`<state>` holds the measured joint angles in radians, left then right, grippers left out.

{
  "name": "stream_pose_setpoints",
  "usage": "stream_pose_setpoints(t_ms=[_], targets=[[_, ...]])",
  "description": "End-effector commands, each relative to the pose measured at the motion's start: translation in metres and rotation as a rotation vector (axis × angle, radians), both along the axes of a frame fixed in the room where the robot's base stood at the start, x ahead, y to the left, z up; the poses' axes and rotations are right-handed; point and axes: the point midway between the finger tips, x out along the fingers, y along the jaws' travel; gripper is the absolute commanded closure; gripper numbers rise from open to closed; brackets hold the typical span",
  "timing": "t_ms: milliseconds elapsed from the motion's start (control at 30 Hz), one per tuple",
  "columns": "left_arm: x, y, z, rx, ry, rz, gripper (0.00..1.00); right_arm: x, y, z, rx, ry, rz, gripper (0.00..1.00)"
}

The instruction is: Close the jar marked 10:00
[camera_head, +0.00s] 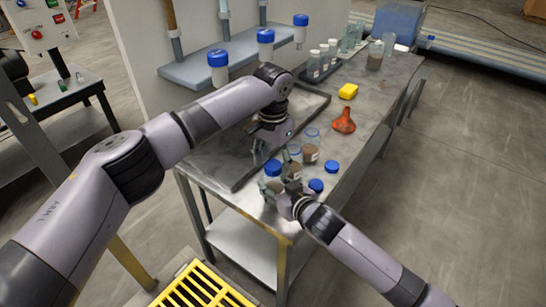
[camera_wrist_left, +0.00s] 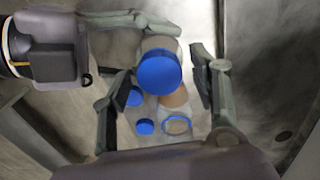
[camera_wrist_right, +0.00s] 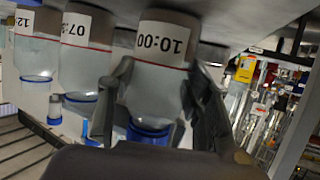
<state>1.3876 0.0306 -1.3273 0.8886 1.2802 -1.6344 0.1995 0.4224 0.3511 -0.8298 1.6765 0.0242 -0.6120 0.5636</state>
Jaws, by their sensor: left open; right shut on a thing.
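The jar marked 10:00 (camera_wrist_right: 162,72) hangs upside down in the right wrist view because that view is inverted. A blue lid (camera_wrist_right: 148,133) is at its mouth; I cannot tell whether it is tightened. My right gripper (camera_wrist_right: 160,95) is shut around the jar's body. In the head view the jar's blue lid (camera_head: 273,168) shows at the table's near end. My left gripper (camera_wrist_left: 165,95) is open above the jar, its fingers on either side of the blue lid (camera_wrist_left: 160,72), apart from it. In the head view the left gripper (camera_head: 260,150) is just above the lid.
Loose blue lids (camera_head: 332,166) and (camera_head: 316,185) lie right of the jar. The jar marked 07:30 (camera_wrist_right: 85,60) and another jar (camera_wrist_right: 36,50) stand beside it without lids.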

Motion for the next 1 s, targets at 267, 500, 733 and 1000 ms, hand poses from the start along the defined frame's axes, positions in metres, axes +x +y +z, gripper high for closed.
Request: stream_pose_setpoints(t_ms=[267, 500, 733, 1000], targets=[[0.0000, 0.0000, 0.0001, 0.000, 0.000, 0.000, 0.55, 0.0000, -0.0001, -0.0002, 0.000, 0.001, 0.000, 1.00], [0.0001, 0.0002, 0.0002, 0.000, 0.000, 0.000, 0.71, -0.0001, -0.0001, -0.0003, 0.000, 0.001, 0.000, 1.00], [0.0005, 0.0006, 0.0003, 0.001, -0.001, 0.001, 0.86, -0.0001, -0.0001, -0.0003, 0.000, 0.001, 0.000, 1.00], [0.0008, 0.0011, 0.0003, 0.002, -0.001, -0.009, 0.96, -0.0001, -0.0003, -0.0003, 0.000, 0.001, 0.000, 1.00]])
